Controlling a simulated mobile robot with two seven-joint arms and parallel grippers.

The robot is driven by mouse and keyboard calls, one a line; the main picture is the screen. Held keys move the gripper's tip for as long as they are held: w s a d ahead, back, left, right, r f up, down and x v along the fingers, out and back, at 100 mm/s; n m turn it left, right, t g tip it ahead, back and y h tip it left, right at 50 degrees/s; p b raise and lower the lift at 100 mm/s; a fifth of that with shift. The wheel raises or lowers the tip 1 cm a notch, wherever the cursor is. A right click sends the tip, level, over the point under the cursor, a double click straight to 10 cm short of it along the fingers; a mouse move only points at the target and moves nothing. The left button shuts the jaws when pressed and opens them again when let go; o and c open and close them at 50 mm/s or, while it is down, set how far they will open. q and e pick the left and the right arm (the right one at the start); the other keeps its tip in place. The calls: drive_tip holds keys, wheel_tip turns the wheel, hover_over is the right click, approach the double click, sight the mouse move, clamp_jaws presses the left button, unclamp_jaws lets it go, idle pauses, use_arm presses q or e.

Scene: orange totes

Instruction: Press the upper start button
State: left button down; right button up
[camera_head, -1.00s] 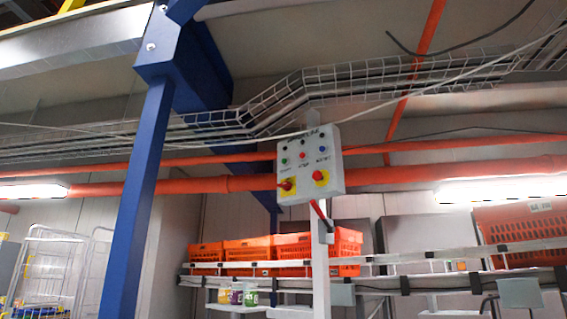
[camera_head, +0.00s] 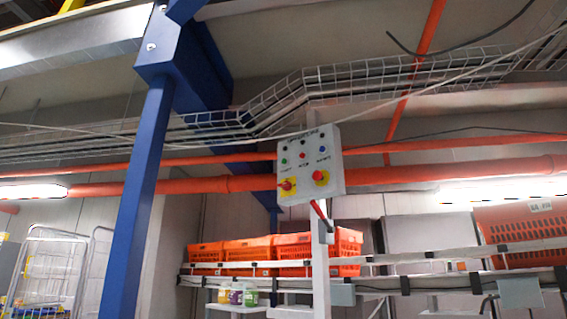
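A light grey control box (camera_head: 311,188) is mounted on a pale post near the middle of the head view. The labels are too small to read. Below sit a red knob on a yellow plate (camera_head: 288,185) at left and a red mushroom button on yellow (camera_head: 320,177) at right. Neither of my grippers is in view.
A blue steel column (camera_head: 140,200) stands left of the box. Orange totes (camera_head: 248,250) sit on a conveyor behind the post, and another orange tote (camera_head: 520,232) is at right. Wire carts (camera_head: 50,270) stand at lower left. A wire cable tray (camera_head: 290,95) and orange pipes run overhead.

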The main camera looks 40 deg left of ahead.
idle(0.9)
use_arm(q)
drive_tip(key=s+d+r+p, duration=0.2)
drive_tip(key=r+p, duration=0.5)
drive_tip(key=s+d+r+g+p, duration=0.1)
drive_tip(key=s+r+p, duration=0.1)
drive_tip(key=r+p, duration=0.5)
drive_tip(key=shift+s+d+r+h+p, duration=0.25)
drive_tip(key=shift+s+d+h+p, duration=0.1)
drive_tip(key=shift+p, duration=0.1)
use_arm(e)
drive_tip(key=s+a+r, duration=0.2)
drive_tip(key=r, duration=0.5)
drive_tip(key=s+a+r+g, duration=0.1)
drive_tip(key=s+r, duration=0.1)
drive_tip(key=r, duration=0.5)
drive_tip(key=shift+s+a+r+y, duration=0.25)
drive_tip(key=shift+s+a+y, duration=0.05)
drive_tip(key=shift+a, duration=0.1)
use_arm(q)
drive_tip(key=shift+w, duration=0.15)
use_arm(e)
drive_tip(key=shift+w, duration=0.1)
